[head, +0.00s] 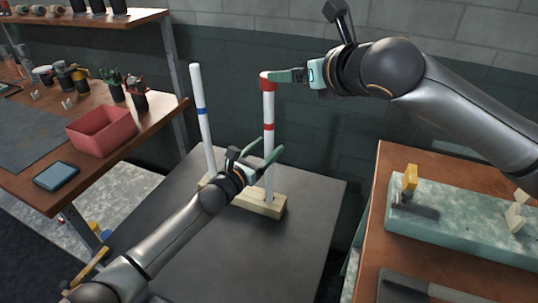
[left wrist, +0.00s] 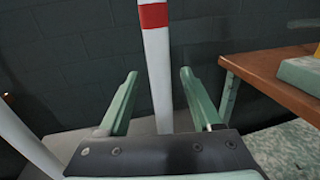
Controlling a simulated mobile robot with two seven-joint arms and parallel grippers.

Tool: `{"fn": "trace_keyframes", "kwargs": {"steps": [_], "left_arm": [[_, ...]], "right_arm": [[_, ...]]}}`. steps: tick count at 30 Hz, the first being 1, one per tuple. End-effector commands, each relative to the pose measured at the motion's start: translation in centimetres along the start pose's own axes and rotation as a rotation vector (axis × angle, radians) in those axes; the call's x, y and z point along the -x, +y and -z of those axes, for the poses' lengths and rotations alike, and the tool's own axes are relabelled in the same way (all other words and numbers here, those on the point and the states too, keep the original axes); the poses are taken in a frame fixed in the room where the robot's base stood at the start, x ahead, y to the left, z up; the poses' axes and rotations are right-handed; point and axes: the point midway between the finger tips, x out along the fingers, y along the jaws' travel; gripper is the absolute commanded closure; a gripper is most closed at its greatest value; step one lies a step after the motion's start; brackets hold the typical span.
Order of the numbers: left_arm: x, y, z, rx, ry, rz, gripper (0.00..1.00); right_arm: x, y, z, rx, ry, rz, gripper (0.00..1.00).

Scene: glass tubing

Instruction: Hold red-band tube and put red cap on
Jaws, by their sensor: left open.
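The white red-band tube (head: 268,110) stands upright in a pale wooden block (head: 258,206). Its red band shows in the left wrist view (left wrist: 153,15). The red cap (head: 266,81) is at the tube's top end, with my right gripper's fingers (head: 277,76) shut on it from the right. Whether the cap is fully seated cannot be told. My left gripper (head: 271,146) is open around the tube below the band. In the left wrist view the tube stands between its two fingers (left wrist: 159,74), with a gap on each side.
A blue-band tube (head: 202,115) leans slightly to the left of the red-band tube. The dark table (head: 205,265) is otherwise clear. A wooden shelf with a red bin (head: 102,131) is at left, and a bench with a green slab (head: 460,228) at right.

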Motion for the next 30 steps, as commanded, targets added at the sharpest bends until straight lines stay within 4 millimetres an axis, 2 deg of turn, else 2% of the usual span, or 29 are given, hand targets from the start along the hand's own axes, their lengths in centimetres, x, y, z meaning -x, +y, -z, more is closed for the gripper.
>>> {"fn": "trace_keyframes", "kwargs": {"steps": [18, 24, 30], "left_arm": [[9.3, 0.0, 0.1, -0.001, 0.002, 0.001, 0.34], [10.7, -0.1, 0.0, 0.002, 0.000, 0.001, 0.34], [11.0, 0.0, 0.0, 0.001, 0.000, 0.001, 0.34]], "right_arm": [[0.0, 0.0, 0.0, 0.000, 0.000, 0.000, 0.15], [0.0, 0.0, 0.0, 0.000, 0.000, 0.000, 0.15], [0.0, 0.0, 0.0, 0.000, 0.000, 0.000, 0.15]]}}
